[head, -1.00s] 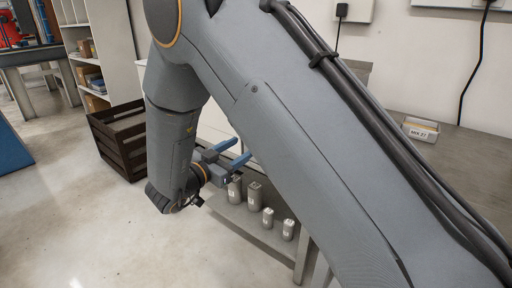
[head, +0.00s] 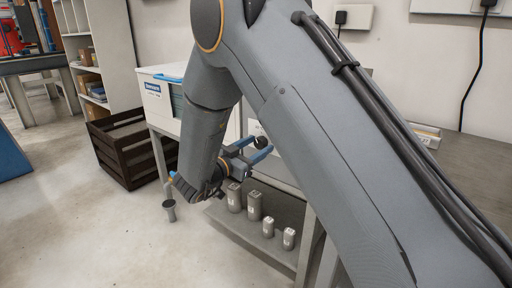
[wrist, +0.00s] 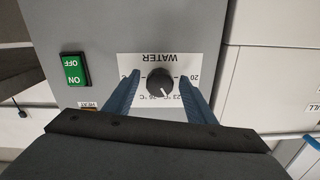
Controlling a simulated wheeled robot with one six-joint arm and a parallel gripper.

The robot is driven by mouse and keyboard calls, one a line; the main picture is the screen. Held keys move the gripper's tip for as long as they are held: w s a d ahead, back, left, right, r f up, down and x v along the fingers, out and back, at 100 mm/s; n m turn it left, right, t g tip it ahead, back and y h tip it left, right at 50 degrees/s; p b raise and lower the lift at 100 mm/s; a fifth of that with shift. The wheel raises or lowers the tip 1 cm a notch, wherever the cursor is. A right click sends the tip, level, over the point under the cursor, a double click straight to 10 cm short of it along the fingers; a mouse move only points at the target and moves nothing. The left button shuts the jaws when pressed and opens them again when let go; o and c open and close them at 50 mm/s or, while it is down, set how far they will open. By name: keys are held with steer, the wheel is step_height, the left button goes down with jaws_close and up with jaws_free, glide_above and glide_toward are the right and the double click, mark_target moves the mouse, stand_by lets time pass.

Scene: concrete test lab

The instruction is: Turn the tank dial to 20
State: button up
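The tank dial (wrist: 160,82) is a round black knob on a white label (wrist: 145,63) reading WATER, upside down in the wrist view. "20" shows at the label's right, with °C marks below the knob. The knob's pale pointer mark points down and slightly right in the picture, away from 20. My gripper (wrist: 159,79) is open, its blue fingers on either side of the knob with gaps. In the head view the dial (head: 261,142) shows beside my gripper (head: 268,147); my arm hides much of the tank.
A green ON/OFF switch (wrist: 75,70) sits left of the label on the grey panel (wrist: 190,25). Several grey canisters (head: 254,204) stand on the lower shelf below my gripper.

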steer(key=c, duration=0.9)
steer(key=shift+c, duration=0.2)
steer(key=shift+n+p, duration=0.3)
steer(key=shift+p, duration=0.35)
steer(key=n+p, duration=0.1)
steer(key=p, duration=0.2)
steer(key=shift+s+r+n, duration=0.1)
steer(key=shift+r+n, duration=0.1)
steer(key=shift+n, duration=0.2)
steer(key=n+p, duration=0.3)
steer(key=p, duration=0.2)
steer(key=n+p, duration=0.3)
steer(key=shift+n, duration=0.4)
steer(key=shift+f+n+p, duration=0.1)
steer(key=shift+n+p, duration=0.95)
steer(key=shift+n, duration=0.25)
